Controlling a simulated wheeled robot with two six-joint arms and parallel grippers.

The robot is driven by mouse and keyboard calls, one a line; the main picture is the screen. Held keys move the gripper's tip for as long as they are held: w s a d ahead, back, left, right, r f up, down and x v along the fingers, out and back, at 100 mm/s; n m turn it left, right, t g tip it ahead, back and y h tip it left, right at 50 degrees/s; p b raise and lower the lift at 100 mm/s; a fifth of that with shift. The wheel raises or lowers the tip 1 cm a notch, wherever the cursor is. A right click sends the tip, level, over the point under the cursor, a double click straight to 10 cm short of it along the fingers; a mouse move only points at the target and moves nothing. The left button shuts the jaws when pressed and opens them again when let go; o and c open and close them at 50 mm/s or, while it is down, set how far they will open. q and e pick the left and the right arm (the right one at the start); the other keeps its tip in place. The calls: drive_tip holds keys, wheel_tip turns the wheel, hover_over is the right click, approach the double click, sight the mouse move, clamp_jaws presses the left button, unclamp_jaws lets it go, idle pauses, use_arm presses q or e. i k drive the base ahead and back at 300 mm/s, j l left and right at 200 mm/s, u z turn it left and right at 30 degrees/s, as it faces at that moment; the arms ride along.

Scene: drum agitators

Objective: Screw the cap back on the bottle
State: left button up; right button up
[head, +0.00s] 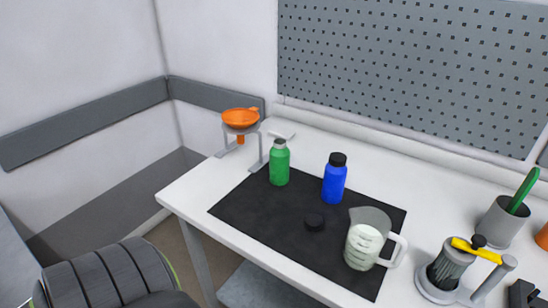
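A green bottle (279,167) stands upright at the back left of a black mat (265,222). Its top is a light grey neck with no black cap on it. A blue bottle (334,183) stands upright to its right with a black cap (338,159) on top. A loose, round black cap (314,222) lies on the mat in front of the blue bottle, apart from both bottles. Neither of my grippers is in view.
A clear jug (366,242) with pale liquid stands at the mat's right. An orange funnel (240,118) sits in a grey stand behind the green bottle. A grey device with a yellow handle (475,249) and a grey cup (501,221) are at right. The mat's left front is clear.

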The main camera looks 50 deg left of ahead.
sight(279, 153)
drive_tip(key=k+j, duration=0.1)
drive_tip(key=j, duration=0.75)
drive_tip(key=k+j, duration=0.15)
drive_tip(key=j, duration=0.3)
